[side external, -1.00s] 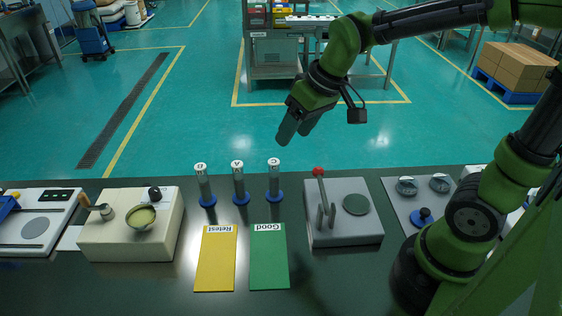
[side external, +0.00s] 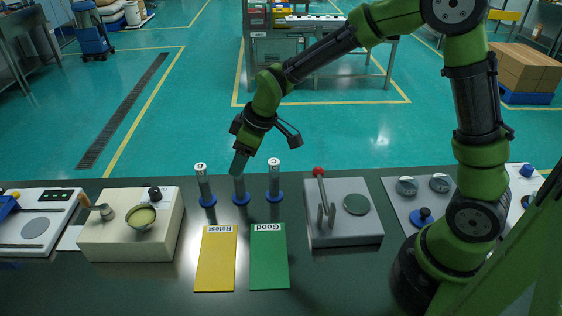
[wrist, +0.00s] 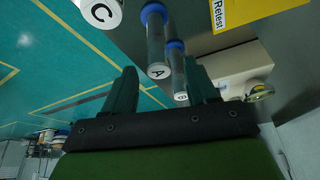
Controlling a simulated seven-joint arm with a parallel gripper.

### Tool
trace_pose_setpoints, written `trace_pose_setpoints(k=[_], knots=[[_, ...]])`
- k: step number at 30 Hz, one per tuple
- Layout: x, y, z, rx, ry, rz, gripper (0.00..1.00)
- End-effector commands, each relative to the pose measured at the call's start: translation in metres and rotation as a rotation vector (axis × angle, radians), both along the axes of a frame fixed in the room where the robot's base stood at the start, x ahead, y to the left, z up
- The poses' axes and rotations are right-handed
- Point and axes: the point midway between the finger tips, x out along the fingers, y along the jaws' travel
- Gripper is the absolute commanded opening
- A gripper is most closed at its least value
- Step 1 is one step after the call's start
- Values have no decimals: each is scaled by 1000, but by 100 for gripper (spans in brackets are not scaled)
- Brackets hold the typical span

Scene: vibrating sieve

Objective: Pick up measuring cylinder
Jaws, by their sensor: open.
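Three grey measuring cylinders with blue bases and white lettered tops stand upright in a row on the dark bench. Cylinder B (side external: 204,187) is on the left, cylinder A (side external: 240,190) in the middle and cylinder C (side external: 274,181) on the right. My gripper (side external: 238,166) is over the top of cylinder A and hides its label in the side view. In the wrist view my gripper (wrist: 164,85) is open. Cylinder A (wrist: 155,45) and cylinder B (wrist: 178,75) show between its fingers, with B partly behind the right finger. Cylinder C (wrist: 103,12) is left of them. I see nothing held.
A yellow Retest mat (side external: 215,265) and a green Good mat (side external: 269,265) lie before the cylinders. A cream box with a bowl (side external: 130,235) stands left. A grey unit with a red-knobbed lever (side external: 345,230) stands right. The cylinders stand close together.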

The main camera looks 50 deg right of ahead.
Motion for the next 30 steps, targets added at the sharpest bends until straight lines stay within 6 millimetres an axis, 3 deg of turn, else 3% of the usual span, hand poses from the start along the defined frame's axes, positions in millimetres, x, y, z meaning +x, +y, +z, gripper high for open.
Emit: trace_pose_setpoints(k=[7,15,24,30], knots=[[6,3,-18,0,1,1,57],[18,9,-54,0,1,0,57],[20,10,-57,0,-1,-1,57],[20,9,-57,0,-1,0,27]])
